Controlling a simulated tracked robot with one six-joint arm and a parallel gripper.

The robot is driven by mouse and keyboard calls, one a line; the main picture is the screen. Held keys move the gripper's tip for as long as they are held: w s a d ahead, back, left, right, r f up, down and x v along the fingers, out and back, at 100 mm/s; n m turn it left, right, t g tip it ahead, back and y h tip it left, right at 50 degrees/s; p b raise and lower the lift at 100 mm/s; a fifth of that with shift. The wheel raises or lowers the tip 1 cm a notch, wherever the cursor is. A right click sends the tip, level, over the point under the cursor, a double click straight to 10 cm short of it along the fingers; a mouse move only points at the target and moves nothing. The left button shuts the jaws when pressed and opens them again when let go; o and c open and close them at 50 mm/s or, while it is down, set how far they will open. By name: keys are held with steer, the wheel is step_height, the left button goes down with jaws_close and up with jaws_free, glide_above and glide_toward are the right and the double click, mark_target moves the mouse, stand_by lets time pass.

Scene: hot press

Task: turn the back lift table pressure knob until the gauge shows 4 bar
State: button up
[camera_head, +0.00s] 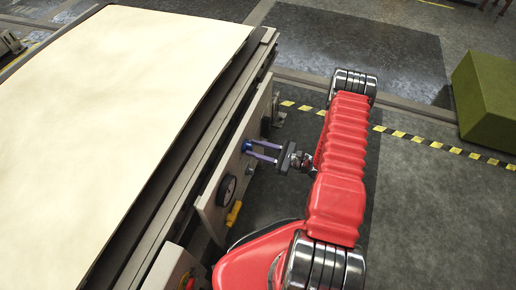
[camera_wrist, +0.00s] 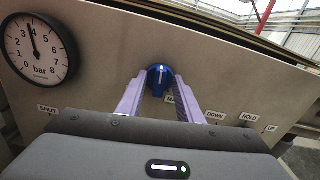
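The blue knob (camera_wrist: 160,80) sits on the beige panel, with a pale pointer line standing nearly upright on it. My gripper (camera_wrist: 160,88) has one purple finger on each side of the knob, and both fingertips seem to touch its sides. In the head view, my gripper (camera_head: 251,150) reaches left to the knob (camera_head: 246,145) on the side panel. The round bar gauge (camera_wrist: 40,48) is left of the knob in the wrist view. Its needle points almost straight up, leaning slightly left, near the 4, seemingly between 3 and 4. The gauge also shows in the head view (camera_head: 227,191).
Labels SHUT, DOWN, HOLD and UP (camera_wrist: 271,128) run along the panel below the knob; one label is partly hidden by a finger. A yellow part (camera_head: 234,214) sits below the gauge. A green block (camera_head: 490,100) stands far right.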

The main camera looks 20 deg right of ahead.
steer(key=shift+c, duration=0.2)
jaws_close()
steer(key=shift+m, duration=0.3)
steer(key=shift+o, duration=0.2)
jaws_free()
steer(key=shift+d, duration=0.1)
